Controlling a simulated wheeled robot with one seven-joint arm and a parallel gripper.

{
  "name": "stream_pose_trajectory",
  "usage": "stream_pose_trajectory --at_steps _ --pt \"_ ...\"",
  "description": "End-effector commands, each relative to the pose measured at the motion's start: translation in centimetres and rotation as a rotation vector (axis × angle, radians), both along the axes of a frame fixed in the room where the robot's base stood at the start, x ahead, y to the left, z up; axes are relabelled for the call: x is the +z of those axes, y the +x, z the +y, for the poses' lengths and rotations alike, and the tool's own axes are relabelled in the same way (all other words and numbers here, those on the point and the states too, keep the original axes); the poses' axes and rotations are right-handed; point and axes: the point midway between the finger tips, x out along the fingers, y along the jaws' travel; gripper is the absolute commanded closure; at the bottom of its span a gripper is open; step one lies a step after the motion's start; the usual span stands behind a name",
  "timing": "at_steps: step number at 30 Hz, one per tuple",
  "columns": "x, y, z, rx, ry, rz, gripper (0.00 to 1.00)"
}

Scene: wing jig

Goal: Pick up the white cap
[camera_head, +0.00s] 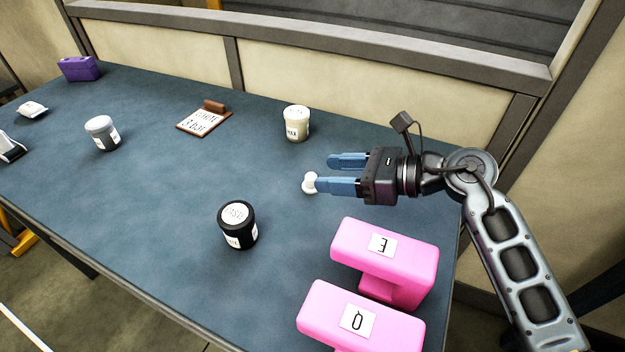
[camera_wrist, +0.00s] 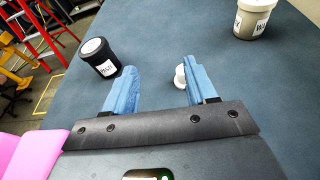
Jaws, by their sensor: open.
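A small white cap (camera_head: 310,183) stands on the blue-grey table (camera_head: 170,180), at the tips of my gripper in the head view. My gripper (camera_head: 340,174) is open, with its two blue fingers apart and pointing left just over the table. In the wrist view the cap (camera_wrist: 180,76) shows between the fingers (camera_wrist: 160,88), close beside the right one and partly hidden by it. I cannot tell whether that finger touches it. Nothing is held.
A black jar (camera_head: 238,225) and a cream jar (camera_head: 296,123) stand near my gripper on either side. Two pink blocks (camera_head: 385,262) (camera_head: 360,318) are at the front right. A clipboard-like sign (camera_head: 204,119), a white jar (camera_head: 102,133) and a purple box (camera_head: 79,68) stand farther left. The table's middle left is clear.

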Motion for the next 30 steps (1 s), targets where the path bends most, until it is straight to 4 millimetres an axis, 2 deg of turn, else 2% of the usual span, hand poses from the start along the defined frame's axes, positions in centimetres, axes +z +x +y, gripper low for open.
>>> stream_pose_trajectory --at_steps 1,4,7,17,24,30 --pt "-1.9 0.5 -0.7 0.005 -0.041 -0.016 0.44" --pt "-3.0 0.9 -1.4 0.012 -0.089 -0.031 0.44" --pt "-3.4 1.2 -1.3 0.017 -0.109 -0.037 0.44" --pt "-4.5 2.2 1.5 0.016 -0.110 -0.037 0.44" --pt "-6.0 3.2 4.3 0.015 -0.107 -0.037 0.44" --pt "-6.3 3.4 5.0 0.014 -0.107 -0.038 0.44"
